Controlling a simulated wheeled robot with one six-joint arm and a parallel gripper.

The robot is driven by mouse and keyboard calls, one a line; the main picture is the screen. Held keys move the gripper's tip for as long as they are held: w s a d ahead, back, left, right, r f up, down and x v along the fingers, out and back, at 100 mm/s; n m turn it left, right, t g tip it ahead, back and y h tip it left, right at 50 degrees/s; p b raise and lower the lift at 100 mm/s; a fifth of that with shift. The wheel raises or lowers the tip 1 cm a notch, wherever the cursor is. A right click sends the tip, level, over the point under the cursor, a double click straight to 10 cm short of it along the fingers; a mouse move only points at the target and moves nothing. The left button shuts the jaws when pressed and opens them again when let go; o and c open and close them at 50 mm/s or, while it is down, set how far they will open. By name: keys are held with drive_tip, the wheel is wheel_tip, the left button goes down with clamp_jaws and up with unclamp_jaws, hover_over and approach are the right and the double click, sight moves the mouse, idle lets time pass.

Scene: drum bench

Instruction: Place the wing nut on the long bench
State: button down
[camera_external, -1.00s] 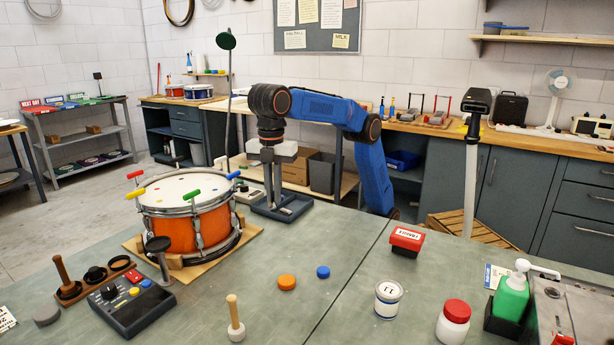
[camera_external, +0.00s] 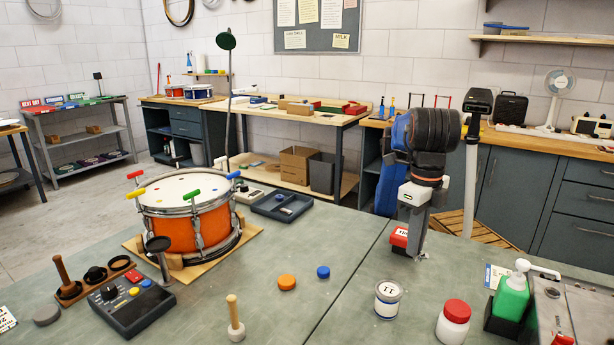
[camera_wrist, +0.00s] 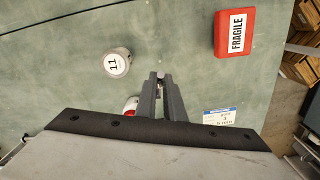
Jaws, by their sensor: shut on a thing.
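My gripper (camera_external: 419,254) points down above the right part of the grey-green bench top (camera_external: 330,235), just beside the red FRAGILE box. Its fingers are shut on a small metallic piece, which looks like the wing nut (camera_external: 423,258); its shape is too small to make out. In the wrist view the fingertips (camera_wrist: 160,76) are close together, with a small grey bit between them. I cannot tell whether it touches the bench top. Which bench is the long bench is not marked.
The red FRAGILE box (camera_wrist: 235,32) lies close to the gripper, with the white tin marked 11 (camera_external: 388,299) nearer the front. A red-lidded jar (camera_external: 454,320) and a green pump bottle (camera_external: 512,292) stand right.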

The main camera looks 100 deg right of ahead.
drive_tip(key=shift+n, duration=0.7)
drive_tip(key=s+a, duration=0.1)
drive_tip(key=s, duration=0.1)
drive_tip(key=s+a, duration=0.1)
drive_tip(key=s, duration=0.1)
drive_tip(key=shift+s+a+f, duration=0.15)
drive_tip(key=shift+a, duration=0.05)
drive_tip(key=shift+f, duration=4.8)
drive_tip(key=shift+f, duration=0.2)
drive_tip(key=c, duration=1.9)
unclamp_jaws()
drive_tip(key=shift+o, duration=0.2)
wheel_tip(320, 180, up, 8)
drive_tip(key=shift+f, duration=0.2)
